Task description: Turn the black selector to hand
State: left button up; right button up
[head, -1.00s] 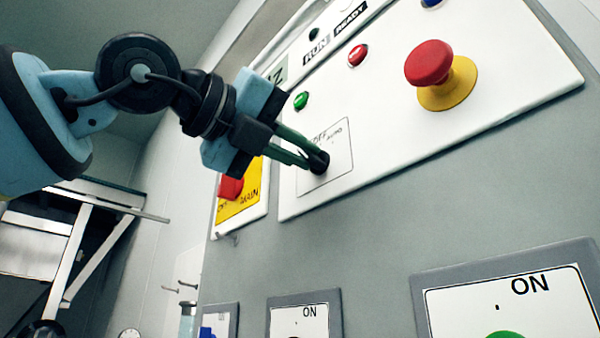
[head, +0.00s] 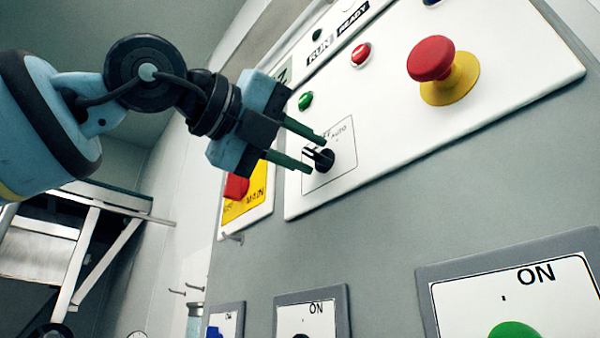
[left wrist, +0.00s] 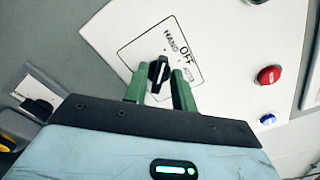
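The black selector (head: 320,158) sits on a white plate marked HAND, OFF and AUTO. In the left wrist view the selector (left wrist: 157,75) has its long handle and white mark pointing up, towards the HAND label (left wrist: 172,40). My left gripper (head: 315,154) is open, its two green fingers apart in front of the selector. In the left wrist view its fingertips (left wrist: 157,82) lie either side of the handle with gaps visible. In the head view the fingers hide part of the lettering. My right gripper is not in view.
A red emergency button on a yellow base (head: 437,65), a small red button (head: 361,54) and a green one (head: 305,101) share the panel. A red switch on yellow (head: 236,187) is below left. ON plates (head: 510,290) lie below. Bare grey panel lies between.

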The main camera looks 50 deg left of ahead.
pick_arm(q)
jog(key=shift+o, duration=0.4)
jog(key=s, duration=0.7)
jog(key=shift+s+a, duration=0.3)
jog(key=shift+s, duration=0.1)
